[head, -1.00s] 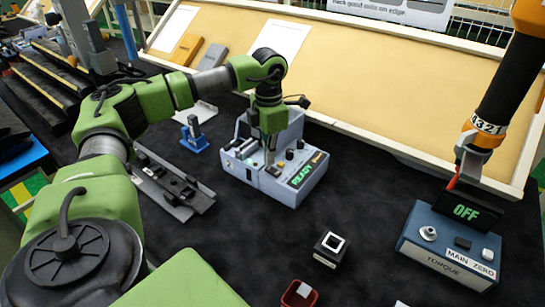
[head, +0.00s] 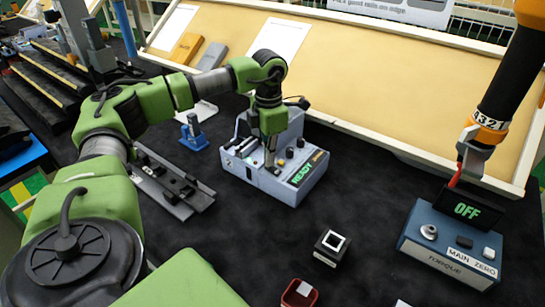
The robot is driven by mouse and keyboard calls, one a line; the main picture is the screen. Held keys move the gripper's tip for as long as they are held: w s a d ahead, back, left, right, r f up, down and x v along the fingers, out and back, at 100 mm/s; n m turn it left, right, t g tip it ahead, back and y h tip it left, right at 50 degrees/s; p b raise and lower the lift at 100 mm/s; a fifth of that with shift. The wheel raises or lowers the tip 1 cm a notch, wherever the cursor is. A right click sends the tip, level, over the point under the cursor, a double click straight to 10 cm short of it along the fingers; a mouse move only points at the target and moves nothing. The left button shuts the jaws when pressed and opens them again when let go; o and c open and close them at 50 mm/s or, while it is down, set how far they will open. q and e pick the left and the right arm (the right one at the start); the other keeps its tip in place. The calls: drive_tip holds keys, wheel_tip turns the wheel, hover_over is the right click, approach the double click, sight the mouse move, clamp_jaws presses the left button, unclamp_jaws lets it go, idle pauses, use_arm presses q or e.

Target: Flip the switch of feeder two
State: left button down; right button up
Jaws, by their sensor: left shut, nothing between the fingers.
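A grey-blue control box (head: 280,185) stands on the dark table mid-view, with knobs on top and a green READY display (head: 302,174) on its front. My left gripper (head: 270,165) is shut and points down at the top panel of this box, with its tips at or just above the panel. Whether it touches a switch cannot be told, as the gripper hides that spot. My right gripper is not in view.
A blue torque box (head: 445,245) with an OFF display stands at right, below a hanging orange-and-black tool (head: 500,90). A metal rail (head: 175,190), a blue fixture (head: 193,132), a black block (head: 331,247) and a red cup (head: 299,294) lie around. A tan board (head: 370,75) rises behind.

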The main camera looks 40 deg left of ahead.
use_arm(q)
drive_tip(key=shift+s+f+b, duration=0.1)
drive_tip(key=shift+f+b, duration=0.35)
drive_tip(key=shift+f, duration=0.25)
idle(0.3)
drive_tip(key=shift+r+p, duration=0.75)
drive_tip(key=shift+r, duration=0.05)
drive_tip(key=shift+r+p, duration=2)
drive_tip(key=shift+r, duration=0.75)
drive_tip(key=shift+f, duration=0.1)
